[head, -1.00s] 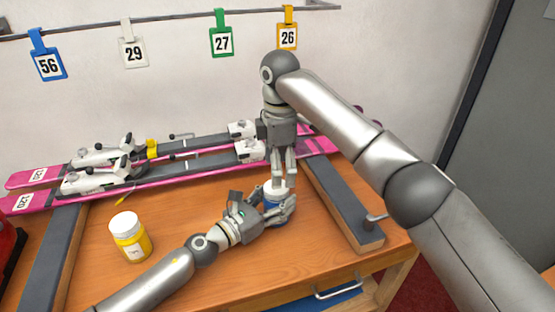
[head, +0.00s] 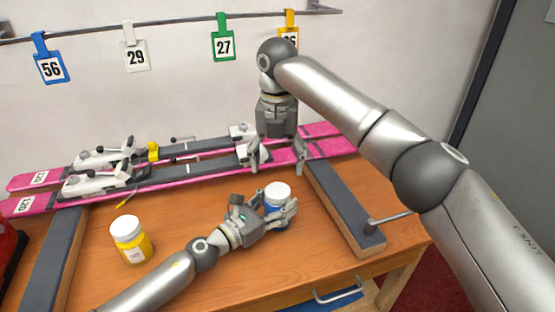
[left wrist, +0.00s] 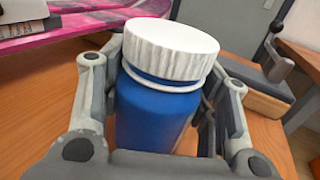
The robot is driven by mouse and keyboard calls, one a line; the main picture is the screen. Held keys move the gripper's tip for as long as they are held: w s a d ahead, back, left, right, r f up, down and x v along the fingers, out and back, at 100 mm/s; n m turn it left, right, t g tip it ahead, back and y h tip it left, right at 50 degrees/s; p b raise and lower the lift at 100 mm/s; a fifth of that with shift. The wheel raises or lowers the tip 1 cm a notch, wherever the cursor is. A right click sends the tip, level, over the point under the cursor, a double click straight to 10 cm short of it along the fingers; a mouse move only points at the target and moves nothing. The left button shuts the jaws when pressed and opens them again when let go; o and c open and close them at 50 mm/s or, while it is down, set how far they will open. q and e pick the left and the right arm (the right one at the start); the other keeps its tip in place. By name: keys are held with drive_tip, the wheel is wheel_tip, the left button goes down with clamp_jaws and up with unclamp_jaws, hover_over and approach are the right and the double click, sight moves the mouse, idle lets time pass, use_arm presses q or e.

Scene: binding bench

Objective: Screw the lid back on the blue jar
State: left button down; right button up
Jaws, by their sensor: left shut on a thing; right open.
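The blue jar (head: 275,208) stands on the wooden bench with a white ribbed lid (head: 277,190) on its mouth. My left gripper (head: 279,212) is shut around the jar's body from the left. In the left wrist view the blue jar (left wrist: 152,122) fills the space between the fingers. The white lid (left wrist: 171,48) covers its top there, with a strip of blue below its rim; I cannot tell how tightly it is screwed. My right gripper (head: 277,165) is open and empty, pointing down above the lid and clear of it.
A yellow jar with a white lid (head: 131,240) stands at left. Pink skis with bindings (head: 190,171) lie across the back. Dark-topped rails (head: 345,210) flank the work area, the right one with a clamp handle (head: 390,221). Number tags (head: 135,57) hang on the wall rail.

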sight(278, 190)
idle(0.4)
drive_tip(key=shift+f, duration=4.05)
